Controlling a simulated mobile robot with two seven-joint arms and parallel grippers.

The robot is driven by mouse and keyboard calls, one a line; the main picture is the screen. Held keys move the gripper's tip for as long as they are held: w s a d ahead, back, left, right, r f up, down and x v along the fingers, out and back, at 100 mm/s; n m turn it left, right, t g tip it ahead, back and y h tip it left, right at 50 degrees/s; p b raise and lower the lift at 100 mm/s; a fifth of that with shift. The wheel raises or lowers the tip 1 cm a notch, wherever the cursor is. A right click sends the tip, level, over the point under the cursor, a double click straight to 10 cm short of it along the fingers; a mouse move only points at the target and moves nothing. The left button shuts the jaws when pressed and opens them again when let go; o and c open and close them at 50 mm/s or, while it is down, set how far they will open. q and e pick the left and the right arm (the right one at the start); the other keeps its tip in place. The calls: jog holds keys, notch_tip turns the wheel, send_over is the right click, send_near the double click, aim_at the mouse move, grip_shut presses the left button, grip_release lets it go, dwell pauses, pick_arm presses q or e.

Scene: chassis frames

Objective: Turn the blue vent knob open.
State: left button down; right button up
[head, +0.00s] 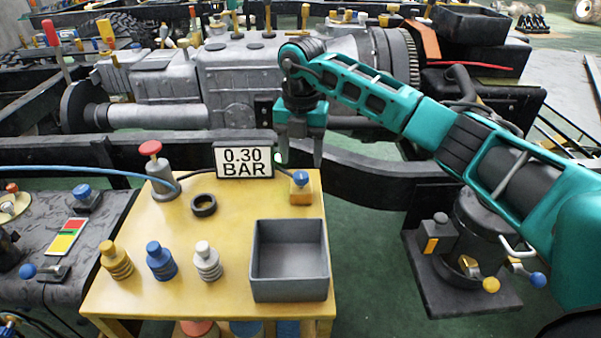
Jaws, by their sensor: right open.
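A blue knob (300,178) sits on a small yellow block (301,196) at the back right corner of the yellow table (215,222), and I take it for the vent knob. My right gripper (300,158) points down just above this knob. Its two fingers are spread, with the gap over the knob and nothing seen between them. I cannot tell whether the fingertips touch the knob. A display (244,161) beside the knob reads 0.30 BAR. My left gripper is not in view.
A grey empty bin (289,290) stands at the front right of the table. Yellow, blue and white ribbed plugs stand left of it. A red-capped valve (151,150) with a blue hose and a black ring (204,205) are behind. A dark chassis rail (375,183) runs behind the table.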

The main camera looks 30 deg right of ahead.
aim_at(301, 175)
jog(key=shift+f+b, duration=0.35)
jog(key=shift+f, duration=2)
jog(key=c, duration=1)
